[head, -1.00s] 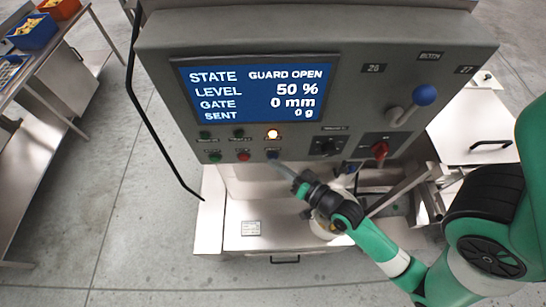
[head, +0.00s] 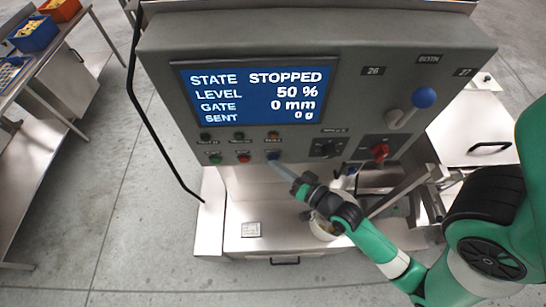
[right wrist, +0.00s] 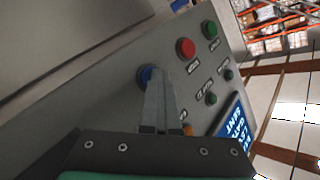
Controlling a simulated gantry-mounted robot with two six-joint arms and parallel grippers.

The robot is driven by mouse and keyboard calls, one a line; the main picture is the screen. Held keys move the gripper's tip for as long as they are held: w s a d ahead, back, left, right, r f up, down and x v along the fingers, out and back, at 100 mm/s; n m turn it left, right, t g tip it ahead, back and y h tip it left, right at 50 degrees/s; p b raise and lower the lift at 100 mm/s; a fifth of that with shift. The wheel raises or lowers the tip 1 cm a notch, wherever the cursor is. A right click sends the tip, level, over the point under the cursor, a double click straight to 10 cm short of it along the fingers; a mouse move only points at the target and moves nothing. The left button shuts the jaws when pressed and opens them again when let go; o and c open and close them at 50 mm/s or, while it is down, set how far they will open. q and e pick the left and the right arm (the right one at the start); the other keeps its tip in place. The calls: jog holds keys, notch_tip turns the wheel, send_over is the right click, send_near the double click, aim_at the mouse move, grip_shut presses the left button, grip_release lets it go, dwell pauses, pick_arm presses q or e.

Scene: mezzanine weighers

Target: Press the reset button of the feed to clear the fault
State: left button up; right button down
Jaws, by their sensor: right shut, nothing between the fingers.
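The grey control panel (head: 160,80) fills the middle of the head view. Its blue screen (head: 255,95) reads STATE STOPPED, LEVEL 50 %, GATE 0 mm, SENT 0 g. The blue reset button (head: 273,156) is in the lower row, right of a red and a green button. My right gripper (head: 279,163) is shut and empty, its fingertips at the blue button. In the right wrist view the fingers (right wrist: 155,80) overlap the blue button (right wrist: 145,74) and partly hide it; whether they press it I cannot tell. The amber lamp (head: 273,135) above it is unlit. My left gripper is not in view.
A red rotary switch (head: 379,152), a black selector (head: 327,148) and a blue-knobbed lever (head: 424,97) sit right of the button. A black cable hangs at the panel's left.

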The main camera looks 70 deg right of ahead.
jog(key=shift+s+a+p, duration=0.25)
jog(key=shift+a+p, duration=0.5)
jog(key=shift+p, duration=0.5)
jog(key=a+b, duration=0.1)
jog(key=b, duration=0.2)
jog(key=s+a+b, duration=0.1)
jog(key=a+b, duration=0.1)
jog(key=b, duration=0.1)
jog(key=s+a+b, duration=0.1)
jog(key=b, duration=0.2)
jog(key=shift+a+r+b, duration=0.1)
jog(key=shift+a+b, duration=0.15)
jog(key=shift+b, duration=0.15)
